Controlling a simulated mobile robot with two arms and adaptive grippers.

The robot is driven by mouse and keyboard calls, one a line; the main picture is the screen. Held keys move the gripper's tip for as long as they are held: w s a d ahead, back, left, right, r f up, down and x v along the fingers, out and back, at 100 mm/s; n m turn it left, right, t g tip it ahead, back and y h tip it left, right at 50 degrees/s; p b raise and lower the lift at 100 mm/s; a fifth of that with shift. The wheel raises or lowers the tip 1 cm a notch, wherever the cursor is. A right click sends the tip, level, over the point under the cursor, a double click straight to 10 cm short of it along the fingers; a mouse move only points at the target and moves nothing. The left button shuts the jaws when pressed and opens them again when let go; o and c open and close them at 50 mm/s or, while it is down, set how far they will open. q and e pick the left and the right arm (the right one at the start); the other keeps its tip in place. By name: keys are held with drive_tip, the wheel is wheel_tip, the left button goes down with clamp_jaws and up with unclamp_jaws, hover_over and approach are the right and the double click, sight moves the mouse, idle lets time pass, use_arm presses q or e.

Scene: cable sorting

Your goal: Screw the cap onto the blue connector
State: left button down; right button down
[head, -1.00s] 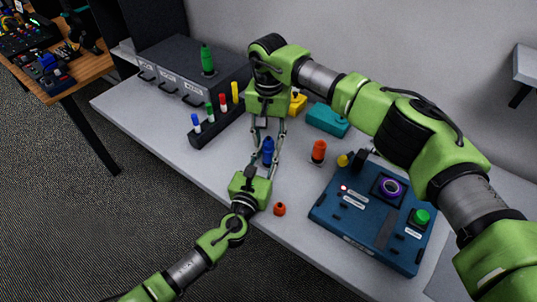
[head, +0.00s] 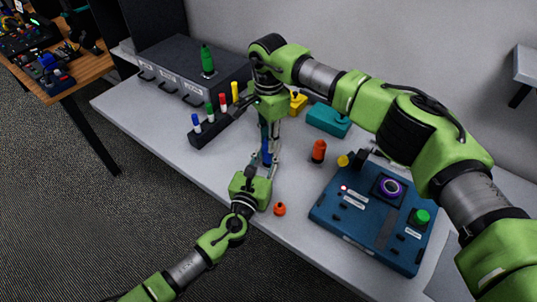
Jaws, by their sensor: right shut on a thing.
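The blue connector (head: 267,156) is upright in the middle of the table, between my two grippers. My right gripper (head: 271,138) comes down from above, its fingers shut on the top of this blue piece, where the cap is. The fingers hide most of the cap, so I cannot make out the seam between cap and connector. My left gripper (head: 268,163) reaches up from the front, its fingers beside the lower part of the blue connector. I cannot tell whether they are closed on it.
An orange cap-like piece (head: 279,209) lies near the front edge. A red-orange connector (head: 318,151) stands to the right, beside a blue panel box (head: 345,215). A dark rack (head: 209,133) with coloured pegs stands left. A teal box (head: 328,119) is behind.

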drive_tip(key=m, duration=0.5)
drive_tip(key=shift+m, duration=0.4)
drive_tip(key=m, duration=0.8)
drive_tip(key=shift+m, duration=0.4)
drive_tip(key=m, duration=0.3)
drive_tip(key=shift+m, duration=0.3)
drive_tip(key=m, duration=1.6)
drive_tip(key=shift+f, duration=0.1)
drive_tip(key=c, duration=1.8)
unclamp_jaws()
